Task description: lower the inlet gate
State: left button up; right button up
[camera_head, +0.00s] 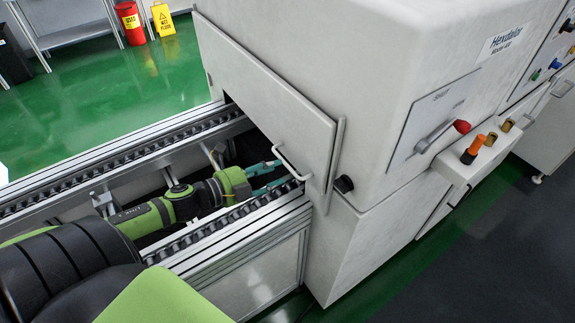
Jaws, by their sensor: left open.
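The inlet gate (258,92) is a pale panel on the end of the white machine. It stands raised, with a dark opening below it over the conveyor. Its bar handle (291,164) sits at the gate's lower right corner. My left gripper (277,176) has teal fingers and is open, low over the conveyor, just left of the handle. I cannot tell whether a finger touches the handle or the gate. My right gripper is not in view.
The conveyor's two roller rails (120,155) run into the machine (375,60). A lever with a red knob (462,126) and orange and black buttons (473,149) are on its right side. A red bin (131,24) and yellow floor sign (163,20) stand far behind on open green floor.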

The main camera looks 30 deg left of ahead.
aim_at(288, 165)
pick_arm(q)
jog(key=shift+p+x, duration=0.45)
jog(key=shift+x, duration=2.2)
jog(key=shift+f, duration=0.1)
grip_shut()
